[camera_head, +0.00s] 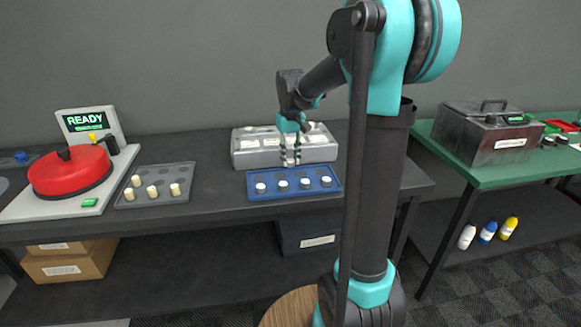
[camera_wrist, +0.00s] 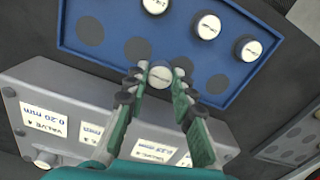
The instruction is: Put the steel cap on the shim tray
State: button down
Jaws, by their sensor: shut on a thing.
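My gripper (camera_head: 290,163) is over the back edge of the blue tray (camera_head: 248,176), in front of the grey block. In the wrist view, my gripper (camera_wrist: 160,78) is shut on a small round cap (camera_wrist: 160,76) with a pale metallic top. It shows over the tray's row of dark round spots; its height above the tray is hard to tell. Pale-topped caps, such as one in the head view (camera_head: 283,185) and one in the wrist view (camera_wrist: 208,27), stand in the tray's front row. Its back-row spots look empty. No readable label marks a shim tray.
The grey block (camera_head: 245,154) with white labels stands close behind the blue tray. A grey tray (camera_head: 128,198) with several cream pieces lies left, beside the red round device (camera_head: 72,172). A green table (camera_head: 490,177) with a metal box (camera_head: 482,135) stands right.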

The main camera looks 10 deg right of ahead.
aim_at(290, 160)
jog(key=shift+f, duration=1.85)
jog(key=shift+f, duration=0.1)
jog(key=c, duration=1.3)
grip_release()
notch_tip(290, 160, up, 12)
jog(key=shift+r, duration=0.15)
jog(key=shift+o, duration=0.2)
